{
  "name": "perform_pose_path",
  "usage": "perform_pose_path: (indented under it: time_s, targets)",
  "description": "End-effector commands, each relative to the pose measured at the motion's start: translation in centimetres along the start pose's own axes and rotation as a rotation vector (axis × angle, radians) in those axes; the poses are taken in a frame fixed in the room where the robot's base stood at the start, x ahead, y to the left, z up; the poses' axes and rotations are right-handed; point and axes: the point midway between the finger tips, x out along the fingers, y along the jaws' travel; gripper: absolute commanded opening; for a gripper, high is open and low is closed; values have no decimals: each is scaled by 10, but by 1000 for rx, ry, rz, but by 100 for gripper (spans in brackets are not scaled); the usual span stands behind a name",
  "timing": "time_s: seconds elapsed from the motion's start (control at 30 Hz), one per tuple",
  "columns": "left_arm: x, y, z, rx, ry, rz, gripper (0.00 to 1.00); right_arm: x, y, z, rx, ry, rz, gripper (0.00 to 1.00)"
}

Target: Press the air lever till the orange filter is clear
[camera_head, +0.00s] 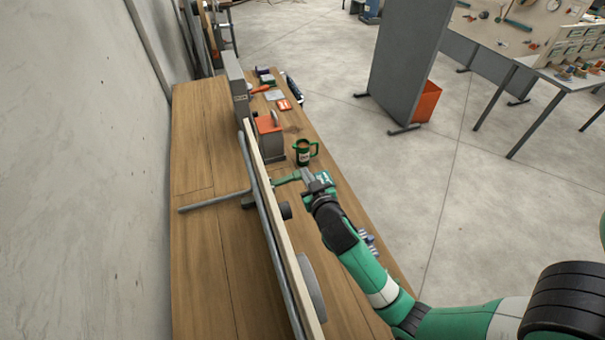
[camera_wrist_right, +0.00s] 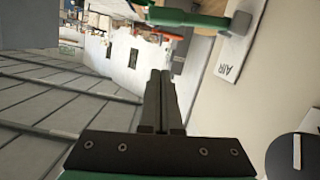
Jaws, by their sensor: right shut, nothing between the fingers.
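The green air lever (camera_head: 287,179) sticks out from the long rail on the bench. It also shows as a green bar (camera_wrist_right: 190,17) at the top of the right wrist view, beside a plate marked AIR (camera_wrist_right: 236,48). My right gripper (camera_head: 306,175) is shut and empty at the lever's outer end; I cannot tell if they touch. In the wrist view its fingertips (camera_wrist_right: 161,73) are below the green bar. An orange-topped grey unit (camera_head: 268,124) stands behind; I cannot tell if that orange part is the filter or how clear it is. My left gripper is not in view.
A green mug (camera_head: 304,152) stands close behind my right gripper. The long rail (camera_head: 268,205) runs along the wooden bench (camera_head: 203,260), with a metal bar (camera_head: 214,201) sticking out to the left. Small items lie at the far end.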

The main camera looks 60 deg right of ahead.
Motion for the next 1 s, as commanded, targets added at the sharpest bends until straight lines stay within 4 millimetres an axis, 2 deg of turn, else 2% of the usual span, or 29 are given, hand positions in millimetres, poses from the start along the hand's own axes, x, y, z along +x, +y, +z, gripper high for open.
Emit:
perform_pose_path:
  time_s: [0.1, 0.27, 0.33, 0.5, 1.0]
  targets:
    - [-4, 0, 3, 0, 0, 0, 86, 28, 1, 1, 1, 0, 3, 0]
    - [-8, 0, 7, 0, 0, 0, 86, 60, 1, 3, 0, -1, 2, 0]
    - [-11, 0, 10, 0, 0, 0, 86, 61, 0, 20, -1, -4, 0, 0]
    - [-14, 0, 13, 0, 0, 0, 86, 65, 0, 36, 0, -1, 0, 0]
    - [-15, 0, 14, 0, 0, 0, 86, 66, -3, 40, 6, 1, -6, 0]
